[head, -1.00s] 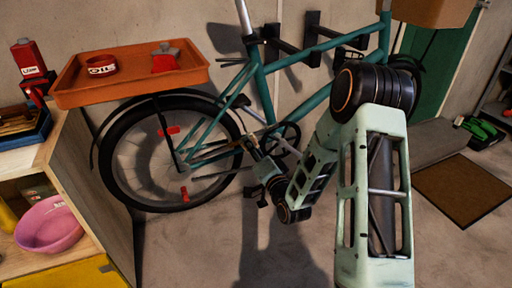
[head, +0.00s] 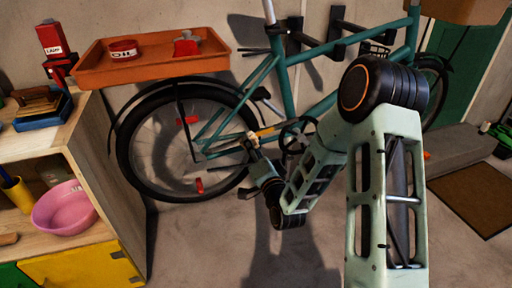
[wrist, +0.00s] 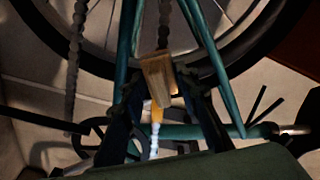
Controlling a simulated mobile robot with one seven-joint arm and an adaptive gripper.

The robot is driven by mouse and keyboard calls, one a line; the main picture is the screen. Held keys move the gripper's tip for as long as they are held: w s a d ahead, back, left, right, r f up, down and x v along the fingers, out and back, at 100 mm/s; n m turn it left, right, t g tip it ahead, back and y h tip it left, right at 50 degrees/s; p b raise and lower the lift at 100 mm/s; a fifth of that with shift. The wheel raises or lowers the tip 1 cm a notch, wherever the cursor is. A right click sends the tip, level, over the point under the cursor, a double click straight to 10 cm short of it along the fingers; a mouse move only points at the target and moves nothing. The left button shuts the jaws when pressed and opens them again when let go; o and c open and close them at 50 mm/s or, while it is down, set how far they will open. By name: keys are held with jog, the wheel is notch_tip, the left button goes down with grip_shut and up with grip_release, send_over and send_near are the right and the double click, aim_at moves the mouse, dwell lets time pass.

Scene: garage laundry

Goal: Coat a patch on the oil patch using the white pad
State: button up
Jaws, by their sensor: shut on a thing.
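My gripper (head: 256,150) is low beside the bicycle, near the rear frame tubes and crank. In the wrist view, my gripper (wrist: 160,100) is shut on a pale tan block (wrist: 158,78), which I take for the white pad. Its pale end (head: 252,139) barely shows in the head view. A yellow-orange strip (head: 266,131) lies along a bicycle tube close by; it also shows in the wrist view (wrist: 156,113), just past the block. It may be the oil patch. I cannot tell whether the pad touches it.
The teal bicycle (head: 285,85) stands against the wall. An orange tray (head: 150,68) above its rear wheel holds a red dish labelled OIL (head: 123,49) and a red item. A wooden shelf unit (head: 120,170) with a pink bowl (head: 64,207) stands left. Open floor lies in front.

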jog(key=shift+s+a+f, duration=0.2)
jog(key=shift+s+a, duration=0.05)
jog(key=shift+a, duration=0.75)
jog(key=shift+s+a+f, duration=0.2)
jog(key=shift+s+a, duration=0.1)
jog(key=shift+a, duration=0.7)
jog(key=shift+s+a+f, duration=0.2)
jog(key=shift+s+a, duration=0.05)
jog(key=shift+a, duration=0.75)
jog(key=shift+s+d, duration=0.1)
jog(key=shift+v, duration=2.95)
jog(key=shift+s, duration=0.1)
jog(key=shift+v, duration=1.4)
